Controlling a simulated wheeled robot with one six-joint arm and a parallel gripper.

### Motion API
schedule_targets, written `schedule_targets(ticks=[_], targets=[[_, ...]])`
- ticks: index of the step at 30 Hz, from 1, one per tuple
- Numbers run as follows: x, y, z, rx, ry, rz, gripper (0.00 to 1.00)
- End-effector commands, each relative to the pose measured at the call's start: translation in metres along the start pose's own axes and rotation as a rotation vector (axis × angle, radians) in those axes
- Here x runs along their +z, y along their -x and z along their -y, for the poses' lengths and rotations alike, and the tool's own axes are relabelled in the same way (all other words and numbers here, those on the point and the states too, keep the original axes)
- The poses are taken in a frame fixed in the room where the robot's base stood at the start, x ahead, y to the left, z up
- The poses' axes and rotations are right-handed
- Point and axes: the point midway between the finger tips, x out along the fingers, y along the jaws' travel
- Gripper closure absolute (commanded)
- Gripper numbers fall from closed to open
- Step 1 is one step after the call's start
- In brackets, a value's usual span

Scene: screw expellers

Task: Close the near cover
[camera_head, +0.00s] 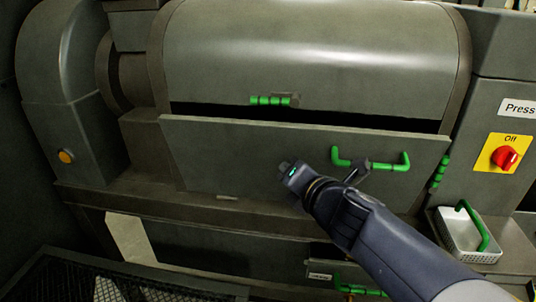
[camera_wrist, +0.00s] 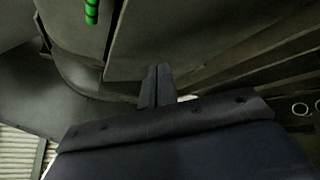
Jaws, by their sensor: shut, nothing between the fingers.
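The near cover (camera_head: 240,150) is a flat grey panel on the front of the press. A dark gap shows along its top edge, so it stands partly open, tilted outward. Its green bar handle (camera_head: 370,163) is on the right half. My gripper (camera_head: 285,167) is shut and empty, in front of the panel's middle, left of the handle. Whether it touches the panel I cannot tell. In the wrist view the shut fingers (camera_wrist: 158,80) point toward a grey panel (camera_wrist: 185,35), apparently the cover. My arm hides part of the panel's lower right.
A rounded upper hood (camera_head: 310,45) with a green latch (camera_head: 270,100) sits above the gap. A green grip (camera_head: 440,172) is right of the cover. A white basket (camera_head: 468,240) and a red switch (camera_head: 505,157) are further right. A black mesh (camera_head: 60,280) lies lower left.

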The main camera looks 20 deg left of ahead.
Motion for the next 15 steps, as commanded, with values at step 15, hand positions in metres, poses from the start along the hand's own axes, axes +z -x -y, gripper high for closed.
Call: schedule_targets(ticks=[15], targets=[[-0.011, 0.028, -0.001, 0.479, -0.526, -0.036, 1.0]])
